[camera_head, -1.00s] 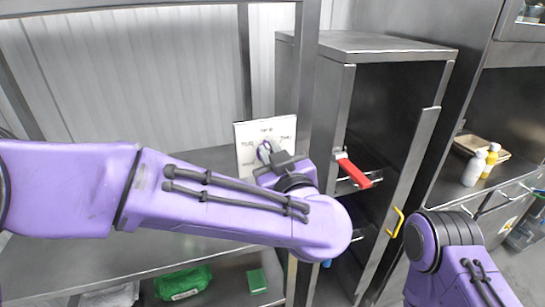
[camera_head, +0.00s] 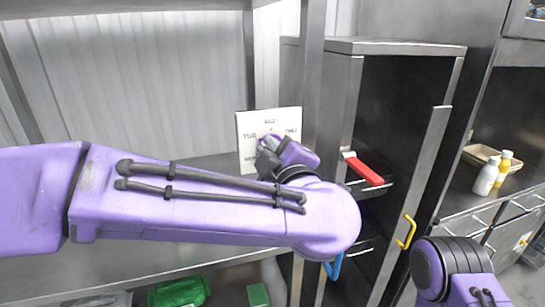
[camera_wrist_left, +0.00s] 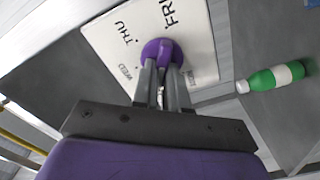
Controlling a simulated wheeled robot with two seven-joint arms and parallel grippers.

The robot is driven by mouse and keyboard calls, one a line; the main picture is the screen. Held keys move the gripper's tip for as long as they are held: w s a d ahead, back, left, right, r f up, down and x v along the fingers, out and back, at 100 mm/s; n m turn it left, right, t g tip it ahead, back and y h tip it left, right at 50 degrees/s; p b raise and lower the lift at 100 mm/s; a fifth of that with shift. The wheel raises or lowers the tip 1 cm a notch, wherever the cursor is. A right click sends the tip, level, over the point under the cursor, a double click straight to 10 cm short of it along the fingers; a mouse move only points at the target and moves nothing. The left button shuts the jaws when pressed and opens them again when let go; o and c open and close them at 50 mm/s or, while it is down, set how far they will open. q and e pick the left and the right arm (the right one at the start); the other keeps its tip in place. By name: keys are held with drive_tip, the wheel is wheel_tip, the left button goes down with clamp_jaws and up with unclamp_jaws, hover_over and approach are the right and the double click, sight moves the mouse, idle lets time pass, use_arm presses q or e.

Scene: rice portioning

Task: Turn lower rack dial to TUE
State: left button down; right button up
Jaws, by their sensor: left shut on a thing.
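The dial is a white square panel (camera_head: 285,118) with day labels, standing upright at the back of the metal rack. It also shows in the left wrist view (camera_wrist_left: 200,62), where THU, FRI and WED can be read. A purple knob (camera_wrist_left: 160,48) sits on the panel. My left gripper (camera_wrist_left: 163,75) is shut on the knob, its two grey fingers against it. In the head view my left gripper (camera_head: 268,148) is tilted and covers most of the knob. Which label the knob points to is hidden. My right gripper is out of view.
A metal cabinet with a red handle (camera_head: 363,170) and a yellow handle (camera_head: 406,232) stands right of the panel. A green bag (camera_head: 180,292) lies on the lower shelf. A green-and-white bottle (camera_wrist_left: 270,78) shows beside the panel. Two bottles stand on the right counter.

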use_arm(q)
drive_tip(key=shift+n, duration=0.3)
idle(0.4)
drive_tip(key=c, duration=1.2)
unclamp_jaws()
drive_tip(key=shift+o, duration=0.2)
drive_tip(key=b+v, duration=0.3)
drive_tip(key=v, duration=0.7)
drive_tip(key=shift+s+b, duration=0.2)
drive_tip(key=shift+b, duration=0.1)
drive_tip(key=shift+d, duration=0.1)
